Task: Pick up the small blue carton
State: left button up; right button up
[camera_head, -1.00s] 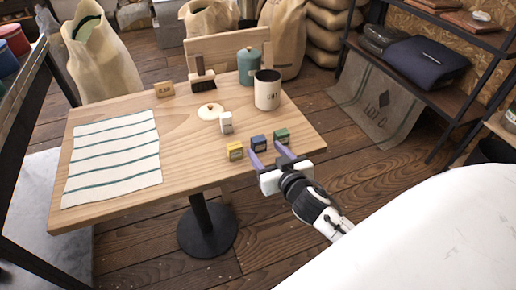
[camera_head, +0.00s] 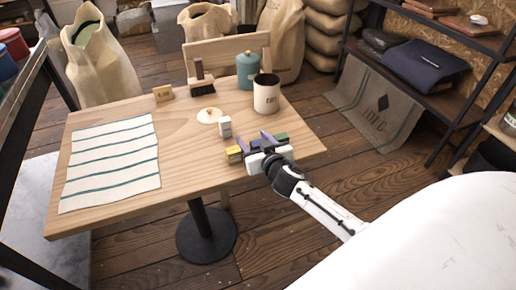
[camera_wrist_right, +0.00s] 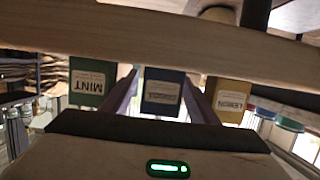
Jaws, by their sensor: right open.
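The small blue carton (camera_head: 257,141) stands near the front edge of the wooden table (camera_head: 190,183), between a yellow carton (camera_head: 233,154) and a green carton (camera_head: 282,140). My right gripper (camera_head: 254,139) is open at the front edge, its purple fingers on either side of the blue carton. In the right wrist view, which is upside down, the blue carton (camera_wrist_right: 162,92) shows between the fingers, with the green carton (camera_wrist_right: 92,82) left and the yellow carton (camera_wrist_right: 228,98) right. I cannot tell whether the fingers touch it. My left gripper is out of view.
A cream mug (camera_head: 266,95), teal canister (camera_head: 248,70) and brush (camera_head: 201,82) are farther back. A striped cloth (camera_head: 112,160) covers the table's left. The table's right front corner is clear.

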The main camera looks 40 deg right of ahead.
jog(key=c, duration=1.1)
jog(key=shift+r+p, duration=1.15)
jog(key=shift+r, duration=3.9)
jog(key=shift+s, duration=0.1)
